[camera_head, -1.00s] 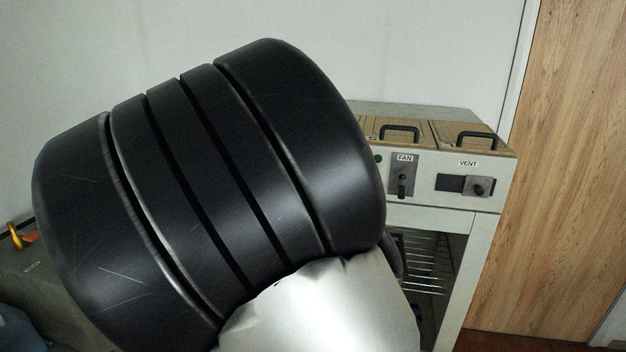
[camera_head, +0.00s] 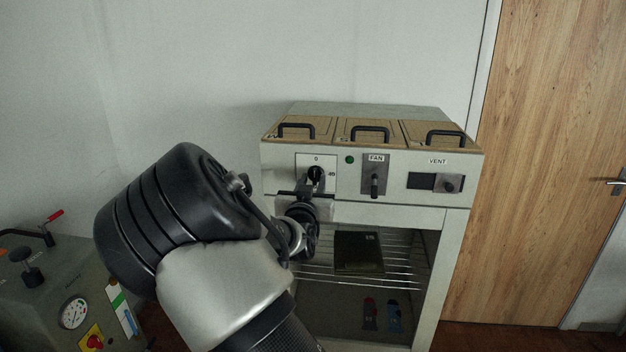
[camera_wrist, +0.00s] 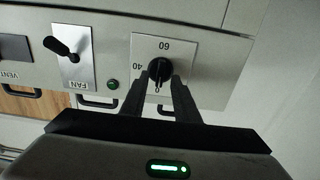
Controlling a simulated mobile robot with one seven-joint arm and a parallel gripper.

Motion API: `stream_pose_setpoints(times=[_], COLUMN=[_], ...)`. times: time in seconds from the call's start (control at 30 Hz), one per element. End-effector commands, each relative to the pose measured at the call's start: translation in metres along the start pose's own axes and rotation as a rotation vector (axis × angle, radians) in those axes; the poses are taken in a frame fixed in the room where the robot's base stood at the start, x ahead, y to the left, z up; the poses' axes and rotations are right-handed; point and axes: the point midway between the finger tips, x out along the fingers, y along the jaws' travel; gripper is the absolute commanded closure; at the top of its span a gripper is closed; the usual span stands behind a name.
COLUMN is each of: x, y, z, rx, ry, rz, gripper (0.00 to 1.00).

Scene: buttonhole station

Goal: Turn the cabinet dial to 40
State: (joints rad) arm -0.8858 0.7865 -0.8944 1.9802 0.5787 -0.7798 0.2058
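The cabinet dial is a black knob on a white plate (camera_wrist: 146,48). In the wrist view, which is upside down, the knob (camera_wrist: 159,70) sits near my fingertips, and 0, 40 and 60 are readable. The knob's pointer end appears to face the 0. In the head view the dial (camera_head: 315,172) is at the cabinet's upper left, with 0 above it and 40 to its right. My gripper (camera_wrist: 158,82) points at the dial with its two fingers apart, one on each side of the knob. Contact with the knob cannot be made out.
Right of the dial are a green lamp (camera_head: 349,159), the FAN lever (camera_head: 375,182) and the VENT slider (camera_head: 449,183). Handled lids (camera_head: 372,127) top the cabinet. A wire shelf below holds a dark box (camera_head: 358,252). A grey machine (camera_head: 50,290) stands at the lower left.

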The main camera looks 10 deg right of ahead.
Motion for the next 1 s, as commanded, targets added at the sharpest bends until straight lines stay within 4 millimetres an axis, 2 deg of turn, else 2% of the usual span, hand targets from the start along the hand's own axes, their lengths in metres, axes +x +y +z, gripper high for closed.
stream_pose_setpoints(times=[0.13, 0.43, 0.6, 1.0], x=[0.0103, 0.0119, 0.0118, 0.0119], y=[0.0, -0.0001, 0.0, 0.0008], z=[0.0001, 0.0007, 0.0005, 0.0029], rx=[-0.001, 0.0, 0.0, 0.046], ry=[0.0, -0.001, -0.001, 0.0], rz=[-0.001, -0.001, -0.001, 0.0], gripper=[0.72, 0.72, 1.0, 1.0])
